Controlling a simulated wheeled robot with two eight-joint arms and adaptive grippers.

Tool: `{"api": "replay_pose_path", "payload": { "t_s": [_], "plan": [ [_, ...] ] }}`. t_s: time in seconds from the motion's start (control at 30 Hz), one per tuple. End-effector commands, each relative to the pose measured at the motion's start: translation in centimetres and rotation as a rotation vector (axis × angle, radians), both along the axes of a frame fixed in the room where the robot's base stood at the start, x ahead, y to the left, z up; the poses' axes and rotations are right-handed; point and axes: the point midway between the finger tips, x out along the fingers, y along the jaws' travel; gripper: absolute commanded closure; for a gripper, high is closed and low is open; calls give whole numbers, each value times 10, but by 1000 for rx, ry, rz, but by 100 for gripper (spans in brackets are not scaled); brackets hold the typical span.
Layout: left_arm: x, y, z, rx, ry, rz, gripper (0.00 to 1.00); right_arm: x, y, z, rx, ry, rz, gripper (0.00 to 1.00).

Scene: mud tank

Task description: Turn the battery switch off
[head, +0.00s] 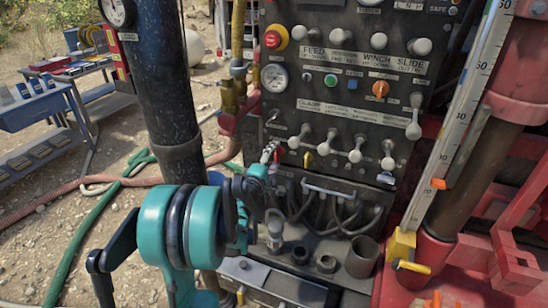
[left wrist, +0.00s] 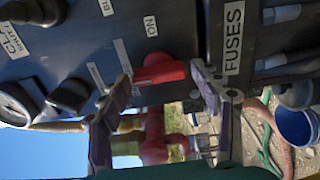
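The battery switch (left wrist: 160,72) has a red handle and sits on the dark panel in the left wrist view, near a white ON label (left wrist: 151,26). My left gripper (left wrist: 163,88) has its two fingers apart, one on each side of the red handle. Small gaps seem to show, and I cannot tell whether either finger touches it. In the head view my left gripper (head: 268,153) is at the lower left of the control panel (head: 345,85), and the switch is mostly hidden there. My right gripper is not in view.
A row of levers (head: 355,155) with pale knobs is right of the gripper. A FUSES box (left wrist: 233,40) with cables adjoins the switch. Red and brass pipe fittings (head: 232,100) and a dark column (head: 165,90) stand to the left. A blue tool cart (head: 35,110) is farther off.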

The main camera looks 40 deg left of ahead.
Motion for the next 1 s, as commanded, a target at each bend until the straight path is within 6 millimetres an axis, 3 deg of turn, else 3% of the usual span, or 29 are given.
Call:
{"api": "replay_pose_path", "payload": {
  "t_s": [0.3, 0.43, 0.8, 1.0],
  "plan": [
    [-1, 0, 0, 1, 0, 0, 28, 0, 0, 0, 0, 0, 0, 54],
    [-11, -2, 0, 1, 0, 1, 28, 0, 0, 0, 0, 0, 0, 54],
    [-86, -20, 0, 1, 0, 2, 28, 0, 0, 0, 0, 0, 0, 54],
    [-111, -26, 0, 1, 0, 1, 28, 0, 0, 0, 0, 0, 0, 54]
  ]
}}
